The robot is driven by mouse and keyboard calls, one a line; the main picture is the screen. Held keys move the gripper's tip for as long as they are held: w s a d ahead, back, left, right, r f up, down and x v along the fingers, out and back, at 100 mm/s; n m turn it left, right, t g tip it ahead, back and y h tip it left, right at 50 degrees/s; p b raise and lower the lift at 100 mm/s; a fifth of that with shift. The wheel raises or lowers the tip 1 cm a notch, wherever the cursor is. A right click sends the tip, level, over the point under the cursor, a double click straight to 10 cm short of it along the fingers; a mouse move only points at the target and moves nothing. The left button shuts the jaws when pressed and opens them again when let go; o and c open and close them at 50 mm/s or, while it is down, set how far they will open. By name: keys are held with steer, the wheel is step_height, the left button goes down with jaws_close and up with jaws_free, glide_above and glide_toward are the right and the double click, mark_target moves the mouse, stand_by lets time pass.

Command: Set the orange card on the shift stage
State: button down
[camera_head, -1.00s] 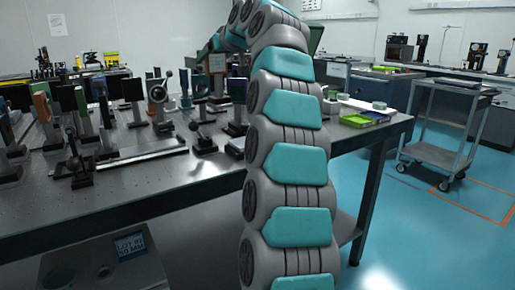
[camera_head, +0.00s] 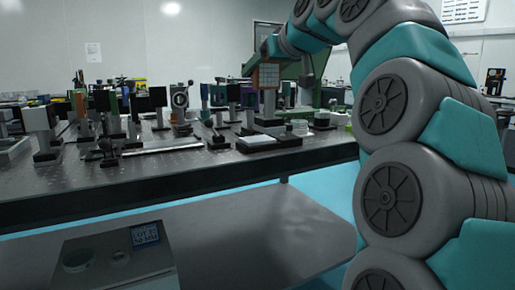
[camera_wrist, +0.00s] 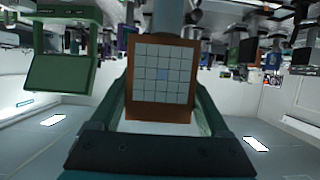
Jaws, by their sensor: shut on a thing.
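The orange card (camera_head: 265,75), an orange-brown frame around a pale grid, hangs upright over the table in the head view. In the wrist view the card (camera_wrist: 160,75) fills the middle, its grid facing the camera. My gripper (camera_wrist: 160,98) is shut on it, with one finger along each side. In the head view the gripper is small and partly merges with the arm and the green equipment behind. A low dark stage with a pale flat top (camera_head: 268,141) lies near the table's front edge, below the card; I cannot tell whether it is the shift stage.
The optical table (camera_head: 150,184) carries several posts, mounts and dark screens, crowded left of and behind the card. A lens mount (camera_head: 180,98) stands left of it. A stack of round pale discs (camera_head: 299,127) sits right of the low stage. Green equipment (camera_head: 303,75) rises behind.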

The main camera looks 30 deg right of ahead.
steer(key=shift+s+a+f, duration=0.15)
steer(key=shift+s, duration=0.45)
steer(key=w+d+f+p, duration=0.1)
steer(key=w+d, duration=0.3)
steer(key=w, duration=1.1)
steer(key=shift+w+f+p, duration=0.15)
steer(key=shift+f+p, duration=0.15)
steer(key=shift+p, duration=0.5)
steer(key=shift+f, duration=0.15)
steer(key=shift+f+b, duration=0.55)
steer(key=shift+f, duration=1.05)
steer(key=shift+f, duration=0.15)
jaws_free()
